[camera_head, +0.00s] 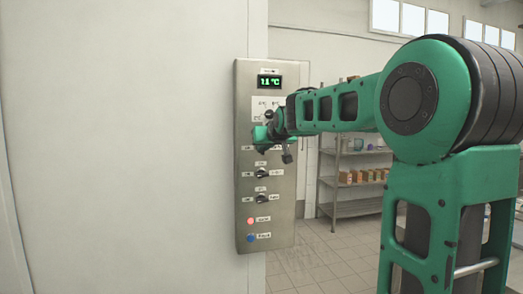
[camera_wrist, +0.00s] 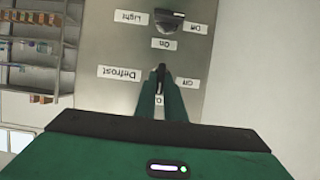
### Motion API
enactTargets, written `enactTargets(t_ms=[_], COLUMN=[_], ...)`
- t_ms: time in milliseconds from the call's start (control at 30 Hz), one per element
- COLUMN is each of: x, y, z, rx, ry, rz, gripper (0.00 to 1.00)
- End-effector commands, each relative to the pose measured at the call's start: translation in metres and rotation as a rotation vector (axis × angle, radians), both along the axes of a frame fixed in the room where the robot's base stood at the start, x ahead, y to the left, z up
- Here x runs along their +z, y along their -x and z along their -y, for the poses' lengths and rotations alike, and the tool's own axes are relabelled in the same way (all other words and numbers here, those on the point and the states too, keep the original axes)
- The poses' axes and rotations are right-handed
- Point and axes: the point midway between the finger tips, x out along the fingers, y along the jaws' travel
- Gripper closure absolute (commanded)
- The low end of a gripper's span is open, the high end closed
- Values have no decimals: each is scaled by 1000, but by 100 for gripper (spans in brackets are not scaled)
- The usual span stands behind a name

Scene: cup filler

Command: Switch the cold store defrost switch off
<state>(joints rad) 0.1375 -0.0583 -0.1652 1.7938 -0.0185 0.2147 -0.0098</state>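The defrost switch (camera_wrist: 160,70) is a dark knob on a steel panel, with its "Defrost" label (camera_wrist: 120,73) on the left in the upside-down wrist view. Its "Off" label (camera_wrist: 187,82) is on the right, and a partly hidden label starting with "O" (camera_wrist: 160,100) lies between my fingers. The knob's grip stands upright in the picture, in line with that partly hidden label. My gripper (camera_wrist: 161,82) has a finger on each side of the knob and looks closed on it. In the head view my gripper (camera_head: 268,138) is at the panel (camera_head: 245,222) and hides this switch.
The light switch (camera_wrist: 169,19) is close beyond my fingertips. In the head view, more knobs (camera_head: 261,174), a red lamp (camera_head: 250,221) and a blue button (camera_head: 250,239) sit lower, and a display (camera_head: 269,82) sits above. Shelving (camera_head: 350,165) stands behind on the right.

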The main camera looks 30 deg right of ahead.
Motion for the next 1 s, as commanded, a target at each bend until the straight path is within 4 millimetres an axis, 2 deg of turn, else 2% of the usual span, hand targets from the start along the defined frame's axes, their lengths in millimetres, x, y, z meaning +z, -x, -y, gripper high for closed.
enactTargets(t_ms=[367, 1000], x=[-1, -5], y=[-1, -3], z=[-3, -11], rx=[2, 8], ry=[89, 634], rz=[-27, -185], gripper=[100, 100])
